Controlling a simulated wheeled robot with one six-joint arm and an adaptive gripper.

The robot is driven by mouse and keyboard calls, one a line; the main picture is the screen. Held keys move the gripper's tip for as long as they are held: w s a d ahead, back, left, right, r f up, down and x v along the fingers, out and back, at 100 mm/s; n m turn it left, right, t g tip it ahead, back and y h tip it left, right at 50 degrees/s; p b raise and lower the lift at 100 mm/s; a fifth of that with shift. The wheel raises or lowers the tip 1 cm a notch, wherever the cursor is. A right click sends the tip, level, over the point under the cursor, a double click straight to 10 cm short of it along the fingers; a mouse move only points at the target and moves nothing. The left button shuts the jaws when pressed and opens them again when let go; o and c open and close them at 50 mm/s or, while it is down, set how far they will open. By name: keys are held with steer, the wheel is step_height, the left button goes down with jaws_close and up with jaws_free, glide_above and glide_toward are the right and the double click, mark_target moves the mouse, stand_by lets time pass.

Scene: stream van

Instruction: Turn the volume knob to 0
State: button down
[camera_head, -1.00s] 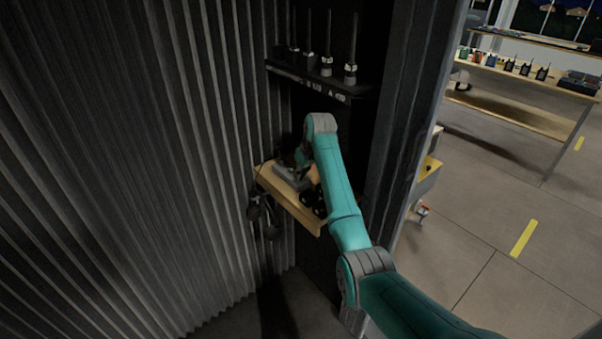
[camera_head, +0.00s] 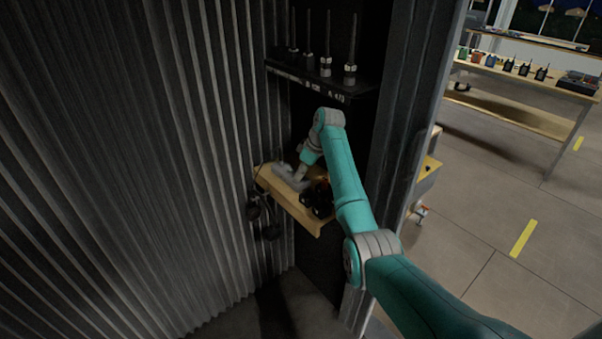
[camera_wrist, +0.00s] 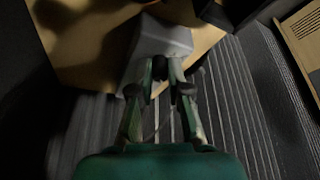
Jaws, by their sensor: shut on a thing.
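A grey box-shaped device (camera_head: 287,176) sits on a small wooden shelf (camera_head: 313,226) against the corrugated wall. In the wrist view the device (camera_wrist: 170,38) lies just beyond my fingertips. My gripper (camera_wrist: 160,67) is at the near face of the device, its two fingers closed in on a small dark knob (camera_wrist: 160,69) between the tips. The fingers hide most of the knob, and I cannot read its setting or any marks. In the head view my gripper (camera_head: 299,174) reaches down to the device from the right and is too small to show detail.
Black items (camera_head: 319,198) stand on the shelf to the right of the device. Headphones (camera_head: 262,214) hang at its left edge. A dark rack (camera_head: 318,86) with several antennaed radios is above. A door post (camera_head: 405,130) stands close to my arm on the right.

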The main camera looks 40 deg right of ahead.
steer(key=c, duration=1.1)
jaws_free()
